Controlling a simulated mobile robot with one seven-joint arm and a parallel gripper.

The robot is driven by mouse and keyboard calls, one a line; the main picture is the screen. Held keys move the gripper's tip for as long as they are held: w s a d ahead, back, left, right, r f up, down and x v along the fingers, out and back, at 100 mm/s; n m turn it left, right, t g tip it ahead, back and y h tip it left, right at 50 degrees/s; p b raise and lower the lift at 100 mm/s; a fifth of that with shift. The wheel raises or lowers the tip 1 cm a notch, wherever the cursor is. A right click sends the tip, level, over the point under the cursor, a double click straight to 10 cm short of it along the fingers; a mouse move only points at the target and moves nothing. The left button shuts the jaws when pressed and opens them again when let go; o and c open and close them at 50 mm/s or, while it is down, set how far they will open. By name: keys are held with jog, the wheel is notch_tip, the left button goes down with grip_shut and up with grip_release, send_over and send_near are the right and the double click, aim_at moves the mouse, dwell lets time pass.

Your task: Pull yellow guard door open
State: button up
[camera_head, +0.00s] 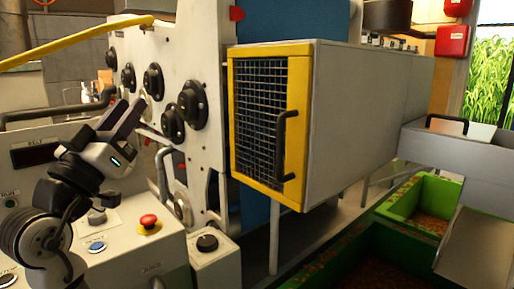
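The yellow guard door (241,115) is a yellow frame with a wire mesh panel on the end of a grey box housing. It looks shut, flush against the housing. Its black handle (281,145) is upright on the right side of the frame. My gripper (132,106) is at the left, well away from the handle, above the control console and in front of the machine's knobs. Its dark fingers point up and to the right, and nothing is visibly held. Whether the fingers are apart is not clear.
A control console (120,225) with a red emergency button (149,221) stands at the lower left. Black knobs (192,104) stick out of the machine's pale side panel. Green bins (425,200) and a metal chute (480,245) are at the right. Space in front of the door looks clear.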

jog(key=w+d+f+m+g+h, duration=0.1)
jog(key=d+f+m+g+h, duration=0.2)
jog(key=d+m+g+h, duration=0.45)
jog(key=m+g+p, duration=0.2)
jog(key=g, duration=0.5)
send_over(279, 174)
jog(key=f, duration=0.3)
jog(key=shift+w+d+f, duration=0.1)
jog(key=shift+w, duration=0.25)
grip_shut()
